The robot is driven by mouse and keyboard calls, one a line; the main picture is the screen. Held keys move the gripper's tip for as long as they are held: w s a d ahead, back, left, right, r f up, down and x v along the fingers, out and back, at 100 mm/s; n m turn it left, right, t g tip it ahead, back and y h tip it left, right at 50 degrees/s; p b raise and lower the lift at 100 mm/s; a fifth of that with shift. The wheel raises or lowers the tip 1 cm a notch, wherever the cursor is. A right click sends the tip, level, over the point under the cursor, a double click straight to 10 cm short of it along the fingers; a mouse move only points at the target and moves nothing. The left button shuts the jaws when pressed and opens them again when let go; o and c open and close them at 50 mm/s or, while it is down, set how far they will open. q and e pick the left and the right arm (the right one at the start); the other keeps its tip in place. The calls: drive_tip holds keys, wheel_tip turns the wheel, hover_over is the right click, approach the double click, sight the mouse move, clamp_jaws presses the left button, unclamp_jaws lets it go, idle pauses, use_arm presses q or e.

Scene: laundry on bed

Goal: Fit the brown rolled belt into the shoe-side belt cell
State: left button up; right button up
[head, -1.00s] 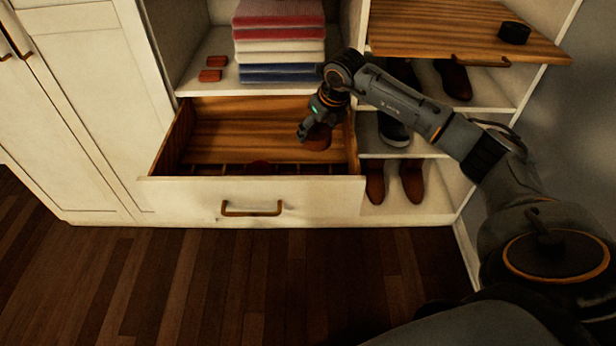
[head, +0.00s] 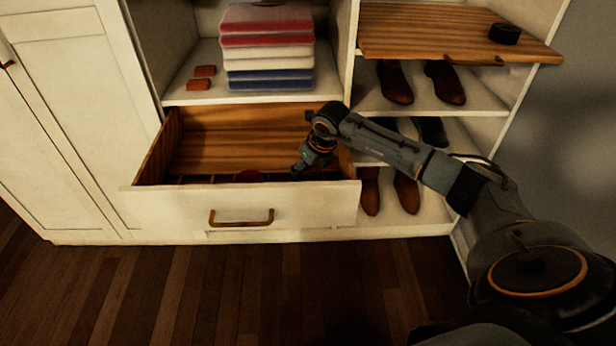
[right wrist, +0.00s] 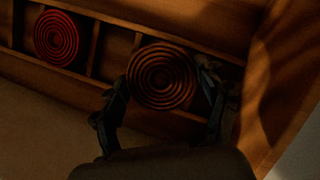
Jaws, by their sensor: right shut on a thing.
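The brown rolled belt (right wrist: 161,76) is held between the two fingers of my right gripper (right wrist: 165,100) in the right wrist view. It is over or in a cell at the end of the row of belt cells, by the drawer's side wall; its exact depth I cannot tell. In the head view my right gripper (head: 302,168) reaches down into the open drawer (head: 240,205) at its right end, the side near the shoes, and the brown belt is hardly visible there. A red rolled belt (right wrist: 57,38) lies in another cell; it also shows in the head view (head: 250,176). My left gripper is not visible.
Wooden dividers (right wrist: 94,48) separate the cells. Shoes (head: 405,190) stand on shelves right of the drawer. A black rolled item (head: 504,33) lies on the wooden pull-out shelf (head: 430,35). Folded towels (head: 267,50) and small reddish blocks (head: 199,84) sit above the drawer.

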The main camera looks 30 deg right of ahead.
wheel_tip(320, 180, down, 3)
drive_tip(key=shift+r, duration=0.15)
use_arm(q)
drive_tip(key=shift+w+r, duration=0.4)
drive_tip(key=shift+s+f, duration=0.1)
use_arm(e)
drive_tip(key=o, duration=1.3)
drive_tip(key=shift+c, duration=0.2)
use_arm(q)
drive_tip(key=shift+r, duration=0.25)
use_arm(e)
drive_tip(key=shift+r, duration=0.1)
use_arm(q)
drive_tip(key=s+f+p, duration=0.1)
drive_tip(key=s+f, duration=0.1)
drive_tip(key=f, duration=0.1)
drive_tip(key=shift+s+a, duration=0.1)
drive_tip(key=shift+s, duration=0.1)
use_arm(e)
drive_tip(key=v, duration=1.2)
